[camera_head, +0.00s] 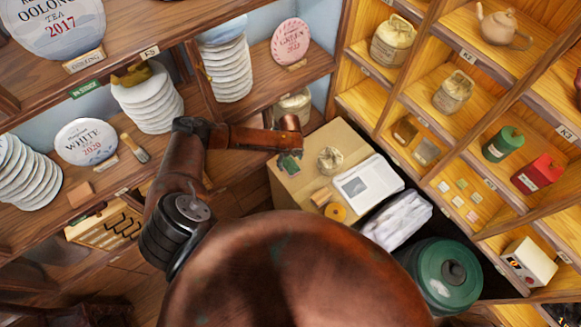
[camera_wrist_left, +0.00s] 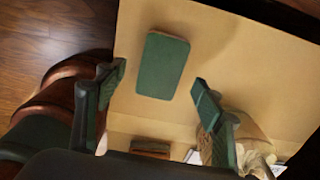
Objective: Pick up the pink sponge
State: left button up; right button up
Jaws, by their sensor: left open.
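No sponge that is clearly pink shows. A flat green rectangular block (camera_wrist_left: 162,65) with rounded corners lies on a tan box-like surface in the left wrist view. My left gripper (camera_wrist_left: 157,86) is open, its two dark fingers apart on either side of and just short of this block, touching nothing that I can see. In the head view the left gripper (camera_head: 289,160) is small, above the tan surface (camera_head: 290,189) at its left end, and the green block is hard to tell from it. A small pinkish-brown block (camera_head: 80,194) lies on the left shelf. My right gripper is not in view.
A glass jar (camera_head: 329,160), an orange roll (camera_head: 335,211), a small brown block (camera_head: 321,196) and a white paper-like item (camera_head: 367,188) sit near the gripper. The jar also shows beside the right finger (camera_wrist_left: 245,135). Shelves of tea cakes and jars surround the surface.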

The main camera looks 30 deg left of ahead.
aim_at(290, 165)
pick_arm(q)
notch_tip(290, 165, down, 4)
jog(key=shift+w+f, duration=0.1)
jog(key=shift+f, duration=0.05)
jog(key=shift+c, duration=0.2)
jog(key=c, duration=0.8)
